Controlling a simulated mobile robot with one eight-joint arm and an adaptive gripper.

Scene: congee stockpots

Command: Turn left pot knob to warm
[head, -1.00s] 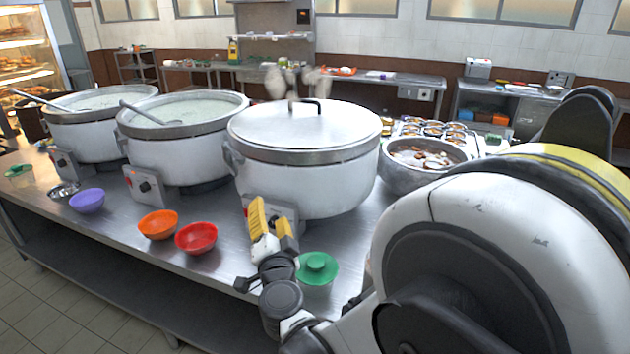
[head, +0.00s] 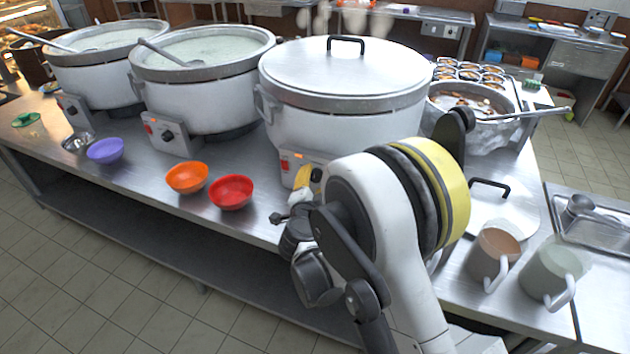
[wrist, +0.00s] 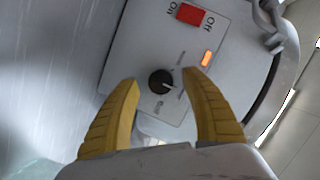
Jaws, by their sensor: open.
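Three white stockpots stand in a row: a far left pot (head: 95,82), a middle pot (head: 200,103) and a lidded pot (head: 345,135). The far left control box (head: 74,108) and the middle control box (head: 168,133) each carry a dark knob. My gripper (wrist: 160,77) is at the lidded pot's control box (head: 287,168). In the wrist view, its yellow fingers are open, one either side of a black knob (wrist: 161,82), with gaps visible. A red on/off switch (wrist: 189,14) and a lit orange lamp (wrist: 206,59) are above the knob. My arm hides this knob in the head view.
Purple (head: 105,150), orange (head: 187,178) and red (head: 231,191) bowls stand along the counter's front edge. A pan of brown food (head: 468,105), a loose lid (head: 505,212) and two mugs (head: 494,256) are at right. The floor in front is clear.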

